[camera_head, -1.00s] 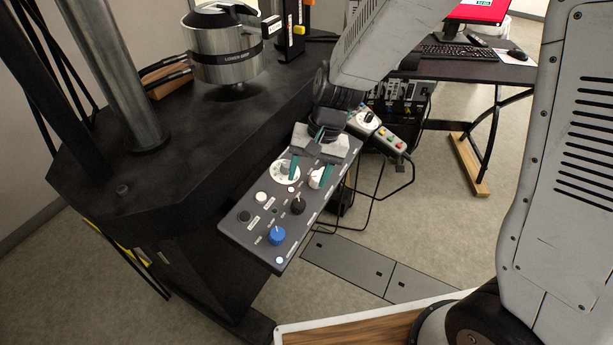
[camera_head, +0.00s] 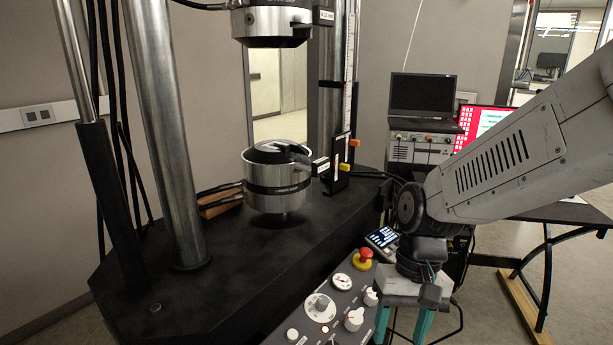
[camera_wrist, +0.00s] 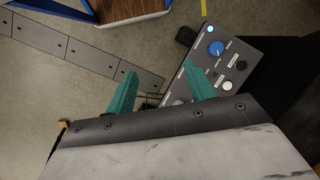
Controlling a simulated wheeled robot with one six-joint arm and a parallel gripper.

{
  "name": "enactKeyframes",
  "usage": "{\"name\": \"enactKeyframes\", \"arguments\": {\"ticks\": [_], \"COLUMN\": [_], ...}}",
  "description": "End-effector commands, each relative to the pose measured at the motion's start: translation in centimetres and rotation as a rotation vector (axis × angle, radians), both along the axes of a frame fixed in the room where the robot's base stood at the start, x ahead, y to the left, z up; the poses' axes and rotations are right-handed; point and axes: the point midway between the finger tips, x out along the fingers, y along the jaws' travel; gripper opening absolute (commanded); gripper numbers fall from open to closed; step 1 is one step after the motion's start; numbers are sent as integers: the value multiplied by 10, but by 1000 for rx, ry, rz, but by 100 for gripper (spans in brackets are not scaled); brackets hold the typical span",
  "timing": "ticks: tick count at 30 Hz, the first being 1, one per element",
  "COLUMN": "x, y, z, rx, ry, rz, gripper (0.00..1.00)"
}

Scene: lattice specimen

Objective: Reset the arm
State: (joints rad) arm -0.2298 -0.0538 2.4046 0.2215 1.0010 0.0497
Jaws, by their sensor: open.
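My gripper (camera_head: 402,326) is at the lower right of the head view, pointing down, with two teal fingers spread apart. The fingers are at the right edge of the dark control panel (camera_head: 341,297), and their tips are cut off by the frame. In the wrist view my gripper (camera_wrist: 160,70) is open, with nothing between its fingers but floor and a panel edge. I cannot tell the height of the fingertips above the panel.
A testing machine with a steel lower grip (camera_head: 277,190) stands on a black base (camera_head: 215,275) at left. A red stop button (camera_head: 363,258) and a small display (camera_head: 382,237) are close to my gripper. A desk (camera_head: 560,214) stands behind at right.

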Motion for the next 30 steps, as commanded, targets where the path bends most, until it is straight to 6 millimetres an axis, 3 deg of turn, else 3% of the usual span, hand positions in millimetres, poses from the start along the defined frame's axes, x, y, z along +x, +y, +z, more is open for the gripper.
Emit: {"name": "enactKeyframes", "arguments": {"ticks": [1, 6, 15, 21, 30], "x": [-11, -48, -102, -111, -112], "y": [-13, -52, -101, -108, -109], "z": [16, 56, 101, 116, 118], "rx": [-9, -57, -136, -144, -144], "ry": [-22, -85, -246, -335, -346], "rz": [12, 43, 6, -39, -51], "gripper": [54, 54, 54, 54, 54]}}
